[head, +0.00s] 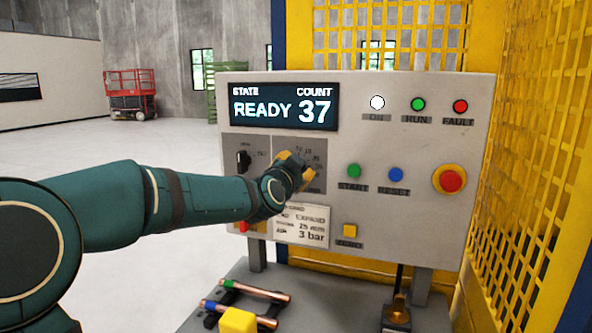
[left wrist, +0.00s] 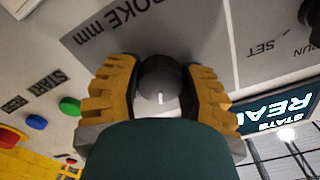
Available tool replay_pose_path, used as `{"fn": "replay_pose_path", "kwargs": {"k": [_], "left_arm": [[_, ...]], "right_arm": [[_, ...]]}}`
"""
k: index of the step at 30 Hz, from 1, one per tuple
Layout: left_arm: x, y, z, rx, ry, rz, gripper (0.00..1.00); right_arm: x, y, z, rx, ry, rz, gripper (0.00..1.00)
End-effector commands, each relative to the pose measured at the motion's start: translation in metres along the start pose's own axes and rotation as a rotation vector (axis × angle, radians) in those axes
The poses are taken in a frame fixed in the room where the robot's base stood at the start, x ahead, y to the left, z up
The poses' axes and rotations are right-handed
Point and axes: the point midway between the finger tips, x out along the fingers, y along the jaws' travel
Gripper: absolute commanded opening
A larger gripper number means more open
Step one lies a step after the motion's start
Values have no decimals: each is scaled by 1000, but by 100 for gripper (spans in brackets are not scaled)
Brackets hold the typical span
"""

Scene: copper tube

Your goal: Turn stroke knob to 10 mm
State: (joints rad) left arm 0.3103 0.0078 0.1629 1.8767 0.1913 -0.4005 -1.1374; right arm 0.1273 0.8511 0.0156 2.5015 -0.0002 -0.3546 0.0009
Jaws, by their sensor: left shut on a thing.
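The stroke knob (left wrist: 158,84) is a dark round knob with a short white pointer line, seen in the left wrist view beside the label "STROKE mm", whose first letters are cut off. The pointer line faces the near side of that view, toward my palm. My left gripper (left wrist: 160,82) has its two yellow fingers around the knob, one on each side. In the head view my left gripper (head: 297,170) covers the knob on the grey control panel (head: 400,150). Small scale numbers show beside the fingers, too blurred to read surely. My right gripper is not in view.
The display (head: 283,105) reads READY and 37. A mode knob (head: 243,160) sits left of the gripper; green (head: 354,171), blue (head: 396,174) and red (head: 452,181) buttons sit right. A card (head: 301,225) reads EXPAND, 25 mm, 3 bar. Copper tubes (head: 262,291) lie below; yellow mesh (head: 530,150) stands right.

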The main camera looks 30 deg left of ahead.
Motion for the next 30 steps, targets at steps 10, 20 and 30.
{"fn": "replay_pose_path", "kwargs": {"k": [10, 20, 30], "left_arm": [[0, 1, 0, -239, 1, 0, 5], [0, 1, 0, -396, 0, 1, 5], [0, 0, 0, -434, -1, 0, 5]], "right_arm": [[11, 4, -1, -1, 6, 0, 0], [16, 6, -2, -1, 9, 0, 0], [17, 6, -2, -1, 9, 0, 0]]}}
